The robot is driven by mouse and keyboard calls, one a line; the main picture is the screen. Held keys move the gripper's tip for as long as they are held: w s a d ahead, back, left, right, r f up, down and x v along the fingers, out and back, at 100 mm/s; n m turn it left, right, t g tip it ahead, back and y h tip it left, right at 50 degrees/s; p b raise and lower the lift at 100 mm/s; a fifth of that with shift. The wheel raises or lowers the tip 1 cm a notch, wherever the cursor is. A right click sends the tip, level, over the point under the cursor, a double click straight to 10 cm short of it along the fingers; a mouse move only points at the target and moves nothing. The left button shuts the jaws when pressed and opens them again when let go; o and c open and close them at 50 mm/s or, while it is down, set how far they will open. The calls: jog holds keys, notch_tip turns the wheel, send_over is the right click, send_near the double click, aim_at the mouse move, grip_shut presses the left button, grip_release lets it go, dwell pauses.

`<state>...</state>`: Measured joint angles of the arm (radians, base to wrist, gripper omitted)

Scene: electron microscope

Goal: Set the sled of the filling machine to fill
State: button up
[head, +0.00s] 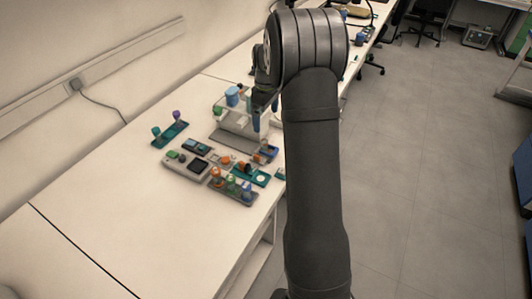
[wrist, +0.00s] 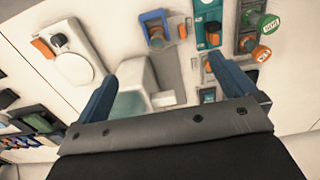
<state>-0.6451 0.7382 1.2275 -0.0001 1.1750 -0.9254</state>
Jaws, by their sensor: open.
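The pale machine (head: 238,121) on the bench, with a blue container and a green part on top, looks like the filling machine. In the wrist view a whitish, partly translucent body (wrist: 137,82) and a small white block (wrist: 163,99) lie between and below my fingers; this may be the same machine. I cannot tell which part is the sled or its setting. My gripper (wrist: 172,62) has two blue fingers set wide apart, with nothing held between them. In the head view my gripper (head: 257,118) points down beside the machine's right side, and my arm hides part of the area.
A blue holder with orange parts (head: 267,151) sits in front of the machine. A grey device (head: 188,165), a teal rack (head: 170,133) and a rack of coloured vials (head: 232,187) stand nearby. The bench's near left (head: 130,220) is clear.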

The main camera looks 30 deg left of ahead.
aim_at(258, 156)
jog(key=shift+r, duration=1)
jog(key=shift+c, duration=0.9)
jog(key=s, duration=0.2)
jog(key=s+a, duration=0.1)
jog(key=s, duration=0.1)
jog(key=shift+s, duration=0.2)
jog(key=c, duration=1.1)
jog(key=shift+f, duration=0.2)
jog(key=c, duration=0.3)
notch_tip(258, 156, down, 17)
jog(key=shift+r, duration=0.1)
jog(key=shift+c, duration=0.8)
jog(key=shift+c, duration=0.4)
grip_shut()
